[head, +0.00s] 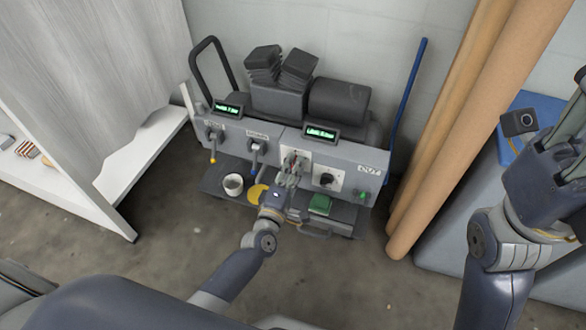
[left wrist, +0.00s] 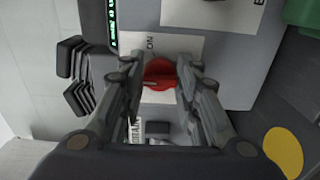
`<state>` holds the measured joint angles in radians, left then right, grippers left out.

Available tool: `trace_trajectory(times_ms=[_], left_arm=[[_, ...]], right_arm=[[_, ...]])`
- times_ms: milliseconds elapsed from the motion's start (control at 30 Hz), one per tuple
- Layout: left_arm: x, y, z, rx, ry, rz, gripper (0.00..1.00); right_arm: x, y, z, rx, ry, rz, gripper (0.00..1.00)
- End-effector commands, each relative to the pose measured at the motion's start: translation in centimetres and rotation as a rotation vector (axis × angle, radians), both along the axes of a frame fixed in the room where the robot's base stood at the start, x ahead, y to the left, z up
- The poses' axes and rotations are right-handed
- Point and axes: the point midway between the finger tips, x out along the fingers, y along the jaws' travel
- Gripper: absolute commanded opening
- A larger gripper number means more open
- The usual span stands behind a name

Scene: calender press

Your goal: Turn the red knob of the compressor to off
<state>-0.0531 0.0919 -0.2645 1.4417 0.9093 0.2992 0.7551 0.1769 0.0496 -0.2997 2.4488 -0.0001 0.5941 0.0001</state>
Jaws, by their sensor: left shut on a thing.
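The red knob (left wrist: 158,72) of the compressor sits on a white plate (left wrist: 188,44) with the word ON beside it, in the left wrist view. My left gripper (left wrist: 161,80) has its two fingers on either side of the knob and is shut on it. In the head view my left gripper (head: 293,163) reaches the front panel of the grey compressor (head: 222,134) and largely hides the knob. My right gripper (head: 572,132) is at the right edge, away from the compressor, partly cut off; its fingertips are not clear.
A black rotary switch (head: 327,180) and a green switch (head: 362,196) are right of the knob. Two levers, one yellow-tipped (head: 213,147), are left. A cup (head: 233,184), a yellow disc (head: 256,193) and a green block (head: 320,205) lie on the shelf below. Tan rolls (head: 470,120) stand right.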

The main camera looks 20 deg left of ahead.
Motion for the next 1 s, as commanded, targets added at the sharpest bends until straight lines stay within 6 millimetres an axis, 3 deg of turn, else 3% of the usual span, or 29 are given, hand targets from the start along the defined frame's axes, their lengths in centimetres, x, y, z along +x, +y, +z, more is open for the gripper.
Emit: trace_trajectory(times_ms=[500, 533, 600, 1000], left_arm=[[-0.02, 0.11, -0.04, -0.022, 0.002, 0.002, 0.06], [-0.02, 0.11, -0.04, -0.022, 0.002, 0.002, 0.32], [-0.02, 0.10, -0.04, -0.022, 0.002, 0.002, 0.48], [-0.31, 0.03, -0.08, -0.021, 0.003, 0.000, 0.50]], right_arm=[[-0.27, -0.09, 0.26, 0.006, -0.013, 0.001, 0.40], [-0.28, -0.09, 0.26, 0.006, -0.013, 0.001, 0.40], [-0.29, -0.08, 0.25, 0.005, -0.013, 0.001, 0.40], [-0.27, -0.04, 0.04, -0.002, -0.009, 0.000, 0.40]])
